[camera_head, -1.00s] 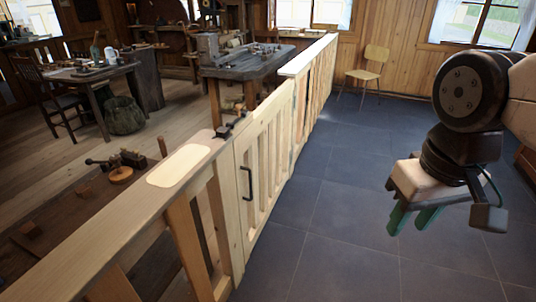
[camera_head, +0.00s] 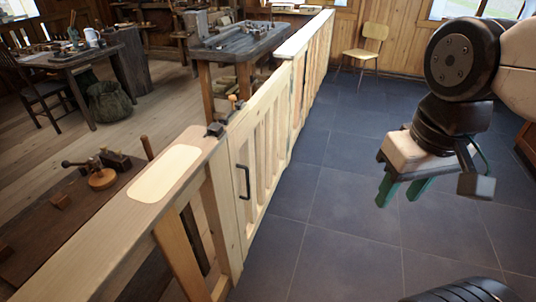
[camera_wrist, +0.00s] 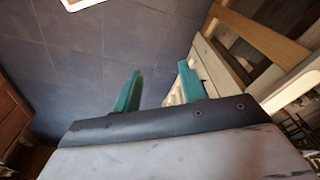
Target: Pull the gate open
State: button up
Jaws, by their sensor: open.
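The wooden slatted gate (camera_head: 262,160) stands in line with the pale wooden fence, closed as far as I can see. Its dark upright handle (camera_head: 244,182) is on the side facing the tiled floor. A small dark latch piece (camera_head: 215,130) sits on top of the fence beside the gate's near edge. My gripper (camera_head: 402,190) is to the right of the gate, over the tiles, open and empty, with its green fingers pointing down. In the wrist view its two fingers (camera_wrist: 158,92) are apart with nothing between them, and fence or gate slats (camera_wrist: 205,62) show beyond the right finger.
The near fence rail (camera_head: 105,245) with a pale oval patch runs along the left. Dark tiled floor (camera_head: 345,225) lies clear right of the gate. A wooden chair (camera_head: 362,50) stands at the far wall. Workbenches (camera_head: 235,45) stand behind the fence.

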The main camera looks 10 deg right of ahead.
jog(key=shift+w+f+g, duration=0.15)
jog(key=shift+f+g, duration=0.15)
jog(key=shift+f, duration=0.1)
jog(key=shift+c, duration=0.5)
jog(key=n+t+y, duration=0.5)
jog(key=t+y, duration=0.3)
jog(key=t, duration=0.7)
send_near(248, 178)
jog(key=x, duration=1)
jog(key=shift+w+a+r, duration=0.1)
jog(key=shift+w+a, duration=0.05)
jog(key=shift+w, duration=0.2)
